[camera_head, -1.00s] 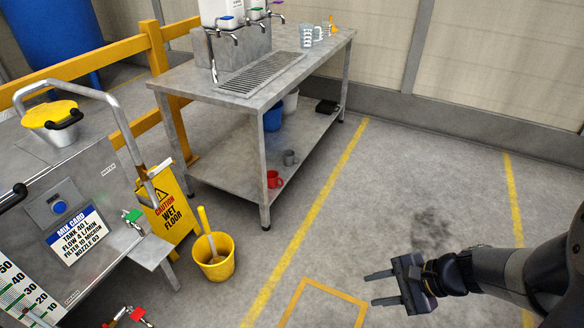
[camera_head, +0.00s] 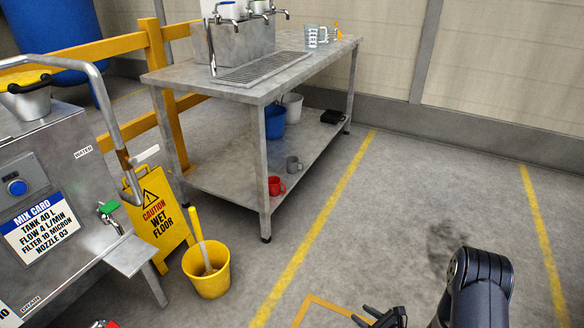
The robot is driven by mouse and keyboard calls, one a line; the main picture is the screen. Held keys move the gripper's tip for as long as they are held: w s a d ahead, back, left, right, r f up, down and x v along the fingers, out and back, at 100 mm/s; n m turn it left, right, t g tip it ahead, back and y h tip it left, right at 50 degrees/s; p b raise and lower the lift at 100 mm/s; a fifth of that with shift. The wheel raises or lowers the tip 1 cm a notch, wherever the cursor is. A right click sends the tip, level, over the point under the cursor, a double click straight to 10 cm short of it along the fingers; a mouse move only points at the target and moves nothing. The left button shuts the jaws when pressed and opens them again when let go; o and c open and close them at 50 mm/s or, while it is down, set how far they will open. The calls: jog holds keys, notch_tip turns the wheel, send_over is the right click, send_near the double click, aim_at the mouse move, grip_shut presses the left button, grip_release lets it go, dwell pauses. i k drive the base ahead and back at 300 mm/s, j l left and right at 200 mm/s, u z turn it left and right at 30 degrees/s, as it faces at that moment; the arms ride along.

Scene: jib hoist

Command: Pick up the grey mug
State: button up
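The grey mug (camera_head: 293,164) stands on the lower shelf of the steel table (camera_head: 232,186), just behind and to the right of a red mug (camera_head: 276,186). It looks upright, and nothing hides it from this side. My gripper (camera_head: 368,318) is at the bottom edge of the view, low over the floor and well in front of the table. Its fingers are partly cut off by the picture's edge, but they appear spread apart with nothing between them. It is far from the mug.
A blue bucket (camera_head: 275,122), a white bucket (camera_head: 292,107) and a black object (camera_head: 331,117) share the lower shelf. A yellow bucket (camera_head: 207,272) and a wet-floor sign (camera_head: 157,216) stand left of the table. The floor to the table's right is clear.

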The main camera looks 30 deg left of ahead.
aim_at(295, 166)
jog(key=i+j, duration=0.45)
jog(key=i+j+u, duration=0.1)
jog(key=i+j, duration=0.7)
jog(key=i, duration=0.25)
jog(key=i+j+u, duration=0.1)
jog(key=i+j, duration=0.7)
jog(key=i, duration=0.25)
jog(key=u, duration=0.05)
